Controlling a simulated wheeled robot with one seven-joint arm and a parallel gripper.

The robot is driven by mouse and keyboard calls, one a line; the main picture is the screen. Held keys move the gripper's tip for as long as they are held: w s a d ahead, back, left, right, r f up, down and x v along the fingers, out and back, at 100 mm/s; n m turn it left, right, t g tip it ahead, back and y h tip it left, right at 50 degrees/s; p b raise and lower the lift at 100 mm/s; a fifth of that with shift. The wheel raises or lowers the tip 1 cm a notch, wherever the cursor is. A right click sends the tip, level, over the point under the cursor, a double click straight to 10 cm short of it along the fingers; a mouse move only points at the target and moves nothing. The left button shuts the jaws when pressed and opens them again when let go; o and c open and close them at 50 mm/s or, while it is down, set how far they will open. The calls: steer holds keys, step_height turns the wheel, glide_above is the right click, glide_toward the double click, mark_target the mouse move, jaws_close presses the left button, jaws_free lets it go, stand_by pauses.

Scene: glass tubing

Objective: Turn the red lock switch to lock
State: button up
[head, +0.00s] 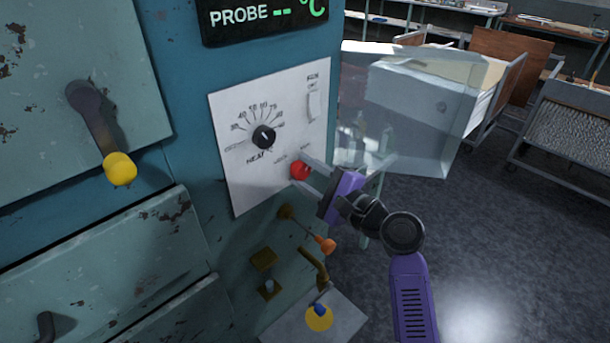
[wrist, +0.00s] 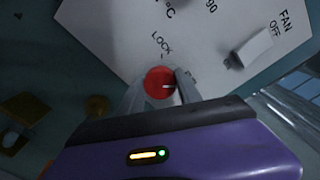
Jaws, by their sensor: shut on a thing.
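The red lock switch (head: 300,170) is a round red knob at the lower right of the white control panel (head: 240,180). My gripper (head: 305,172) is at the knob, its two grey fingers on either side of it and shut on it. In the wrist view the red knob (wrist: 160,83) sits between the fingertips (wrist: 160,88). A white mark on the knob points right, towards a label partly hidden by a finger. The word LOCK is printed above the knob in that view.
A black HEAT dial (head: 263,137) and a white FAN switch (head: 314,105) are on the same panel. An orange-tipped lever (head: 325,244) and a yellow knob (head: 319,317) stick out below. A glass-like box (head: 420,105) stands to the right. Dark floor is clear at lower right.

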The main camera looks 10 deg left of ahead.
steer(key=n+b, duration=0.3)
steer(key=shift+f+b, duration=0.3)
steer(key=shift+f, duration=0.1)
steer(key=n+b, duration=0.6)
steer(key=shift+n+b, duration=0.3)
steer(key=shift+b, duration=0.1)
steer(key=n+b, duration=0.4)
steer(key=shift+r+n+b, duration=0.1)
steer(key=shift+n+b, duration=1.35)
steer(key=shift+n, duration=0.15)
steer(key=o, duration=1.4)
steer(key=shift+r, duration=0.1)
steer(key=shift+c, duration=0.2)
